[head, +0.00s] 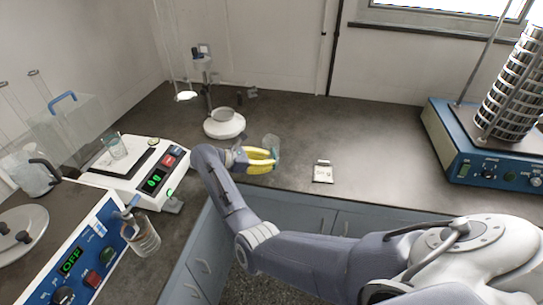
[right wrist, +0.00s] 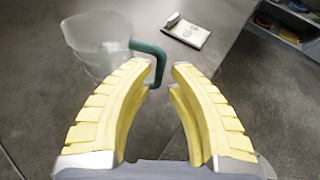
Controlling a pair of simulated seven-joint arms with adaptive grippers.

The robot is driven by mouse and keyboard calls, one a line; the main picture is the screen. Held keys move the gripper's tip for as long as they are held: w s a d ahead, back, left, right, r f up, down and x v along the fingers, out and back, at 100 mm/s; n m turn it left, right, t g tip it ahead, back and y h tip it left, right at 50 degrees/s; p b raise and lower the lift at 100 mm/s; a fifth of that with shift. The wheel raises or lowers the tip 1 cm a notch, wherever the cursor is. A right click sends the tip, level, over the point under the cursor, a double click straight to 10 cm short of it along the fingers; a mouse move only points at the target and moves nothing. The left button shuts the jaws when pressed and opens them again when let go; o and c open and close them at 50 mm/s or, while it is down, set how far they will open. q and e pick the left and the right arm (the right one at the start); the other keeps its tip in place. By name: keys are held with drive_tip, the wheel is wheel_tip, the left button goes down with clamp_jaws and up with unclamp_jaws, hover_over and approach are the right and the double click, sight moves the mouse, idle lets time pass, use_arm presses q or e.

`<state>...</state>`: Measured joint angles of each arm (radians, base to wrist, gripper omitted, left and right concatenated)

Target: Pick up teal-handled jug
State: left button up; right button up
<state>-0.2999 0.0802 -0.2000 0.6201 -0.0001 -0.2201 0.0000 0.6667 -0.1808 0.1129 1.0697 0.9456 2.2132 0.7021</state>
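The teal-handled jug (right wrist: 95,42) is clear and upright on the dark bench, at the upper left of the right wrist view. Its teal handle (right wrist: 150,48) points toward the gap between my fingertips. In the head view the clear jug (head: 271,143) shows just beyond the yellow fingers. My right gripper (right wrist: 160,70) is open, with the handle's lower end seen between its tips; whether it touches cannot be told. In the head view my right gripper (head: 272,160) is beside the jug, its fingers hiding part of it. My left gripper is out of view.
A small labelled card (head: 322,174) lies right of the jug. A white-based stand with a bowl (head: 224,123) is behind left. A balance (head: 140,165), blue OFF-display device (head: 85,250) and bottle (head: 143,240) are left. A sieve shaker (head: 480,160) is far right. The bench between is clear.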

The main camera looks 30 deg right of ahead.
sight(275, 169)
drive_tip(key=shift+x, duration=1.75)
drive_tip(key=shift+c, duration=0.3)
clamp_jaws()
drive_tip(key=shift+r, duration=0.1)
